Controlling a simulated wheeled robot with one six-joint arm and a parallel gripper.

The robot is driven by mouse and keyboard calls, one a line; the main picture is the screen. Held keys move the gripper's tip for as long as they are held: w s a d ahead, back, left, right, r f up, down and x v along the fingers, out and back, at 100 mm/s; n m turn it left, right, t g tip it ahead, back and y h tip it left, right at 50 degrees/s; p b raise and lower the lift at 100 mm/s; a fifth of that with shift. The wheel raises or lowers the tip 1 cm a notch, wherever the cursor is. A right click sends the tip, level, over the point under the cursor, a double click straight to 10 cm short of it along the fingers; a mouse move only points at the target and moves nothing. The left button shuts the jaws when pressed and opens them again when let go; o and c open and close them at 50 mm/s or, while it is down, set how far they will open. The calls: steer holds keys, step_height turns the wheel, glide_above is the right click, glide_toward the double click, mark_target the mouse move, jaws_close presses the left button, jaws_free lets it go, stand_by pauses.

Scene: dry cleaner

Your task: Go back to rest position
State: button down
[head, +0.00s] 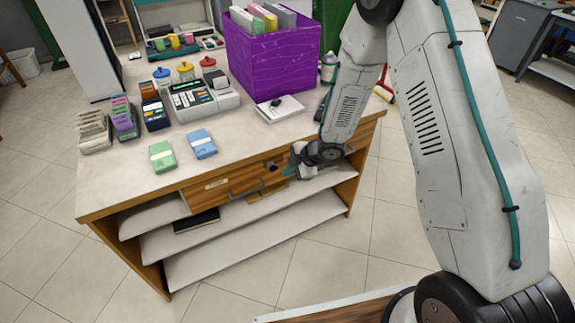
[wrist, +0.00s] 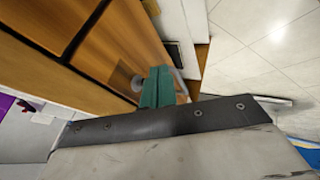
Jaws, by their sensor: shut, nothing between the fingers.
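My gripper (head: 289,171) is at the front of the wooden counter (head: 124,203), just beside the drawer front (head: 228,184) under the worktop. Its teal fingers also show in the wrist view (wrist: 157,88), shut with nothing between them. In the wrist view a round metal knob (wrist: 137,83) on the wooden front is right beside the fingers; I cannot tell whether they touch. My arm reaches in from the right of the head view, bent down to the counter.
On the worktop are a purple bin (head: 268,62) with folders, a cash register (head: 196,98), a green bundle (head: 162,157), a blue bundle (head: 201,144) and a white notepad (head: 279,108). Open shelves (head: 240,232) lie below the drawer. Tiled floor (head: 335,264) in front is mostly clear.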

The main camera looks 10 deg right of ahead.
steer(key=s+d+r+m+g+h, duration=0.1)
steer(key=s+d+r+m+h, duration=0.4)
steer(key=d+r, duration=0.4)
steer(key=s+d+r+m+h, duration=0.55)
steer(key=d+r, duration=0.25)
steer(key=d, duration=0.3)
steer(key=s+a+r+m+y, duration=0.1)
steer(key=s+a+r+m, duration=0.1)
steer(key=s+r, duration=0.4)
steer(key=s+a+r+m+g+y, duration=0.1)
steer(key=s+a+r+m+y, duration=0.1)
steer(key=s+r+m, duration=0.2)
steer(key=s+a+r+m+y, duration=0.1)
steer(key=s+a+r+m, duration=0.2)
steer(key=s+r, duration=0.7)
steer(key=shift+s+r+g, duration=0.2)
steer(key=shift+s+g, duration=0.2)
steer(key=shift+s, duration=2.55)
steer(key=shift+m, duration=0.25)
